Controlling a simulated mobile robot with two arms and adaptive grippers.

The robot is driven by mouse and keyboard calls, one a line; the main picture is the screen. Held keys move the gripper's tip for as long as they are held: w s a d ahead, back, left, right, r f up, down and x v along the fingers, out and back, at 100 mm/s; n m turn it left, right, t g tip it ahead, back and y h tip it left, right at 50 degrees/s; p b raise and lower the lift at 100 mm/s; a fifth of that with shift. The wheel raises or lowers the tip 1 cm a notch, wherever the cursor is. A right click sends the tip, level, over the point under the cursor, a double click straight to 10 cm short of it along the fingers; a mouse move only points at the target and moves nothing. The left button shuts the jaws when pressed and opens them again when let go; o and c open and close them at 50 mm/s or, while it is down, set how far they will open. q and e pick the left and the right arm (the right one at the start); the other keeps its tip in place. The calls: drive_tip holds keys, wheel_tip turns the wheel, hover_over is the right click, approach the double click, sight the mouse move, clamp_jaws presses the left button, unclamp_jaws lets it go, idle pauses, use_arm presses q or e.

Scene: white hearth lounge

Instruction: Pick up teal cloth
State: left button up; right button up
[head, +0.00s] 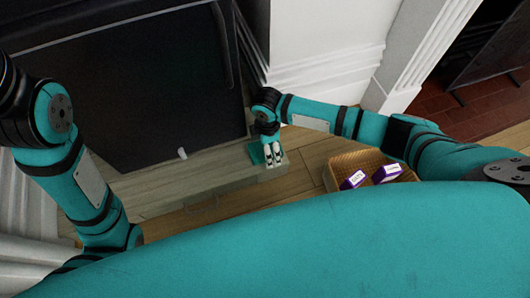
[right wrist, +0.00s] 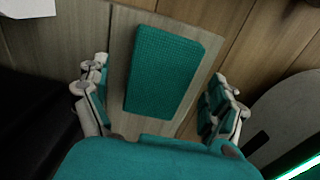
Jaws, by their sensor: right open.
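The teal cloth (right wrist: 163,70) lies flat as a textured rectangle on the wooden top of a low cabinet, seen in the right wrist view. In the head view a part of the cloth (head: 256,153) shows at the right end of the cabinet top, partly hidden by my gripper. My right gripper (head: 272,156) is above the cloth. In the right wrist view its two fingers (right wrist: 160,108) are spread wide, one on each side of the cloth, with nothing between them in their grip. My left arm shows at the left of the head view, but its gripper is out of sight.
The low wooden cabinet (head: 225,166) stands before a large dark screen (head: 150,90). A small white object (head: 182,153) stands on the cabinet top. A wicker basket (head: 335,170) with purple-and-white boxes (head: 386,173) is on the floor to the right. A white wall column (head: 310,45) rises behind.

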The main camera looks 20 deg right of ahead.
drive_tip(key=shift+f, duration=0.25)
drive_tip(key=c, duration=1.3)
drive_tip(key=shift+o, duration=0.2)
